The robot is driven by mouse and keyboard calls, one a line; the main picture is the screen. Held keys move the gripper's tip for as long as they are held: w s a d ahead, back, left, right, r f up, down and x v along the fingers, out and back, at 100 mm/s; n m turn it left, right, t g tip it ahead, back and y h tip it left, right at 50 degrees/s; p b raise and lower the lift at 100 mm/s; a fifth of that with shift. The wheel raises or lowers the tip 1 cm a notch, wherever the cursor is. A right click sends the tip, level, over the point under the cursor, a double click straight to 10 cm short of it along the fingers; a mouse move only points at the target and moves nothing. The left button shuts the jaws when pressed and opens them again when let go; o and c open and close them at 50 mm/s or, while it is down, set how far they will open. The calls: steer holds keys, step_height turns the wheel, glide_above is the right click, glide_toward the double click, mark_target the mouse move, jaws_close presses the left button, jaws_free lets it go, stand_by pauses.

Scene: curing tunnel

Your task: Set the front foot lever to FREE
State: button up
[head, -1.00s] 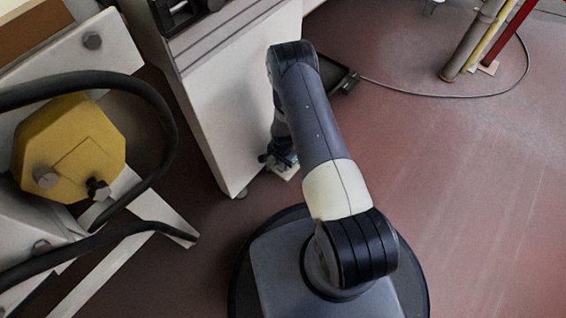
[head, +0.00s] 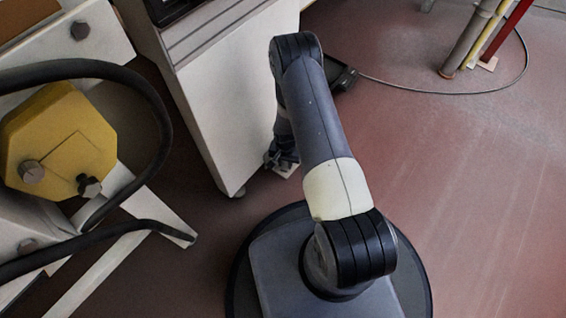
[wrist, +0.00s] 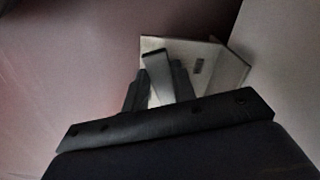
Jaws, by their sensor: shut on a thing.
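The foot lever (wrist: 155,62) is a short grey bar in the wrist view, standing over a pale plate (wrist: 207,58). My gripper (wrist: 158,80) has its two dark fingers on either side of the lever and is shut on it. The lever's lower end is hidden behind the fingers and the wrist. In the head view my gripper (head: 281,158) is low at the floor, beside the bottom of the white cabinet (head: 225,100). A bit of the pale plate (head: 288,171) shows under it. I cannot read any FREE marking; a small dark mark sits on the plate.
A yellow block (head: 58,140) with black hoses (head: 150,90) stands at the left. A dark flat box (head: 340,77) with a cable (head: 450,93) lies behind my arm. Pipes (head: 475,38) rise at the upper right. The red floor (head: 470,210) at the right is clear.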

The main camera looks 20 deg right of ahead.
steer(key=n, duration=0.1)
steer(key=d+n+b, duration=0.1)
steer(key=n, duration=0.1)
steer(key=shift+s+d+f+n, duration=0.1)
steer(key=shift+s+d+n, duration=0.15)
steer(key=shift+n, duration=0.15)
steer(key=n, duration=0.1)
steer(key=d+n+b, duration=0.1)
steer(key=shift+n, duration=0.3)
steer(key=n, duration=0.1)
steer(key=d+n+b, duration=0.1)
steer(key=n, duration=0.2)
steer(key=shift+w+d+b, duration=0.15)
steer(key=shift+d+b, duration=0.1)
steer(key=shift+b, duration=0.1)
steer(key=shift+w+d+n+b, duration=0.15)
steer(key=shift+d+n+b, duration=0.1)
steer(key=shift+n, duration=0.55)
steer(key=shift+w+d+n+b, duration=0.1)
steer(key=shift+d+n, duration=0.1)
steer(key=shift+n, duration=0.6)
steer(key=o, duration=1)
step_height(320, 180, up, 11)
steer(key=p, duration=0.4)
steer(key=shift+p, duration=0.3)
